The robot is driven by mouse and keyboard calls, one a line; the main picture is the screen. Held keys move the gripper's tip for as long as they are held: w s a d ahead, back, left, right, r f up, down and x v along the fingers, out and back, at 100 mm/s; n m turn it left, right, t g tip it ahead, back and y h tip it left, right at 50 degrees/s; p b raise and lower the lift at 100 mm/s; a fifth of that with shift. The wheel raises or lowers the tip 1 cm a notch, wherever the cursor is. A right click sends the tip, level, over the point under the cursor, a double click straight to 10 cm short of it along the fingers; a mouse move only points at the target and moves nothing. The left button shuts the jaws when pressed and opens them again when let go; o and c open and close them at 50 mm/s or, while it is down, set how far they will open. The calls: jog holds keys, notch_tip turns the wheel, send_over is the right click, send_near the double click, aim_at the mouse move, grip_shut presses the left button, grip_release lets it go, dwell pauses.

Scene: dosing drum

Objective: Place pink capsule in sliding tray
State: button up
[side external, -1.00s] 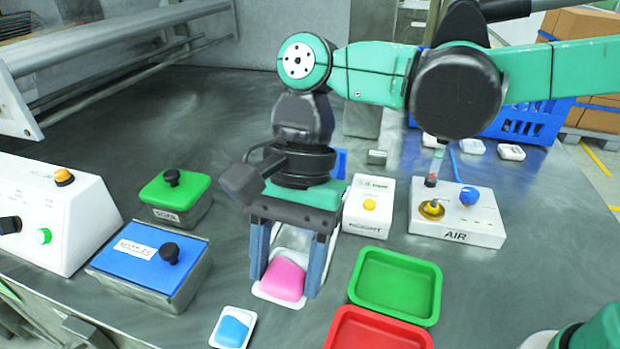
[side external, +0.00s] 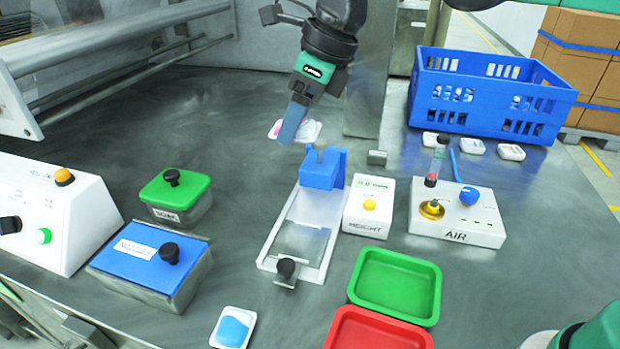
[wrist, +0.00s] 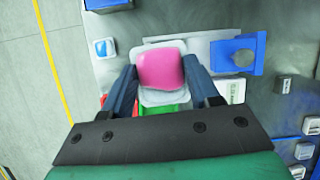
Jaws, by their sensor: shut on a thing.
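The pink capsule (wrist: 160,70) is a rounded pink block in a white shallow cup (wrist: 160,97). My gripper (wrist: 168,88) is shut on it, with one blue-grey finger on each side in the wrist view. In the side view my gripper (side external: 292,124) holds it raised above the table, and the finger hides most of the pink. The sliding tray (side external: 265,262) is a white frame with a grey plate and a black knob (side external: 286,267) at its front. A blue block (side external: 320,172) stands at its far end. The held capsule is above and behind this block.
A blue capsule in a white cup (side external: 233,328) lies at the front. A green tray (side external: 430,300) and a red tray (side external: 335,330) stand right of the sliding tray. WEIGHT (side external: 368,220) and AIR (side external: 455,232) boxes stand to its right. Two lidded boxes stand left.

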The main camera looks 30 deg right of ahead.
aim_at(294, 240)
jog(key=shift+w+d+f+m, duration=0.15)
jog(key=shift+w+d+m, duration=0.05)
jog(key=shift+w+m, duration=0.1)
notch_tip(294, 240, down, 20)
jog(key=shift+r, duration=0.2)
jog(key=shift+f, duration=0.1)
jog(key=o, duration=0.9)
jog(key=shift+o, duration=0.2)
